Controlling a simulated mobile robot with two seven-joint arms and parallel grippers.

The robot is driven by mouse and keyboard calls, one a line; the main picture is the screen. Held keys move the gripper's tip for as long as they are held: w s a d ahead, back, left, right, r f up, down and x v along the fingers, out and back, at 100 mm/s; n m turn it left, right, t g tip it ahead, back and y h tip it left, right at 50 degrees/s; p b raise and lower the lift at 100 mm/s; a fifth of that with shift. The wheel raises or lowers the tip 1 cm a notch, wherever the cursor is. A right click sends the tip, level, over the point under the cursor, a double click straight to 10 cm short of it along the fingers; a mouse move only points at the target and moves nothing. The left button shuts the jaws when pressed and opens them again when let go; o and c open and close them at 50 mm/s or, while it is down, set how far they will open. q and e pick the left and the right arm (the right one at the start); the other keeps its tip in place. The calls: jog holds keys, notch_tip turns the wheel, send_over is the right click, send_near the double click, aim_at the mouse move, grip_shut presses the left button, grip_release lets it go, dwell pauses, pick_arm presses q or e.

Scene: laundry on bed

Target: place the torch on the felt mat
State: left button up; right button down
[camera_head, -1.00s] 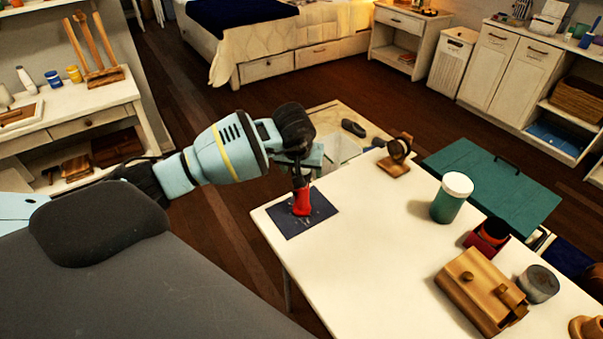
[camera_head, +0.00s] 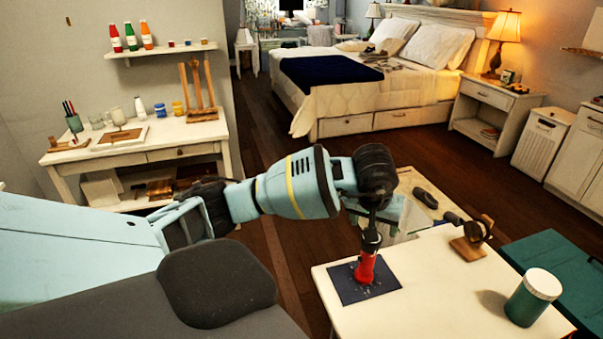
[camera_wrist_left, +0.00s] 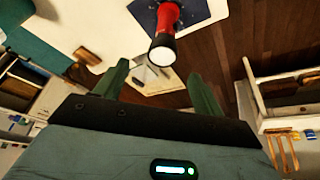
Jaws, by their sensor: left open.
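The torch (camera_head: 365,267) has a red body and a black head. It stands upright, lens end up, on the dark blue felt mat (camera_head: 345,289) at the left corner of the white table. In the left wrist view the torch (camera_wrist_left: 168,25) shows its pale lens and red body, with the mat (camera_wrist_left: 146,14) behind. My left gripper (camera_head: 373,215) is just above the torch head. In the left wrist view my left gripper (camera_wrist_left: 160,75) has its fingers spread, with nothing between them; the torch lies beyond the tips. My right gripper is not in view.
On the white table (camera_head: 432,281) stand a wooden stand with a dark ring (camera_head: 470,240) and a green jar with a white lid (camera_head: 532,297). A teal surface (camera_head: 555,258) lies to the right. The tabletop between mat and jar is clear.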

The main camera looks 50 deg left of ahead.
pick_arm(q)
jog(key=s+d+f+n+g+h, duration=0.1)
jog(key=s+d+f+n+h, duration=0.2)
jog(key=d, duration=0.4)
jog(key=s+d+f+g+h, duration=0.1)
jog(key=s+d+f+h, duration=0.3)
jog(key=d, duration=0.4)
jog(key=s+d+r+n+t+h, duration=0.1)
jog(key=s+d+n+h, duration=0.3)
jog(key=d+n+h, duration=0.3)
jog(key=s+d+n+t+h, duration=0.1)
jog(key=s+d+n+h, duration=0.35)
jog(key=n, duration=0.45)
jog(key=s+a+f+n+t+y, duration=0.2)
jog(key=a+f+n+t+y, duration=0.35)
jog(key=n, duration=1.15)
jog(key=s+a+f+n+t+y, duration=0.2)
jog(key=a+f+n+t+y, duration=0.3)
jog(key=n, duration=1.1)
jog(key=s+a+f+n+g+y, duration=0.3)
jog(key=s+f+n+g, duration=0.3)
jog(key=s+f+n, duration=0.7)
jog(key=s+f+y, duration=0.1)
jog(key=s, duration=0.2)
jog(key=shift+a+n+y, duration=0.2)
jog(key=shift+n+y, duration=0.1)
jog(key=shift+s, duration=0.2)
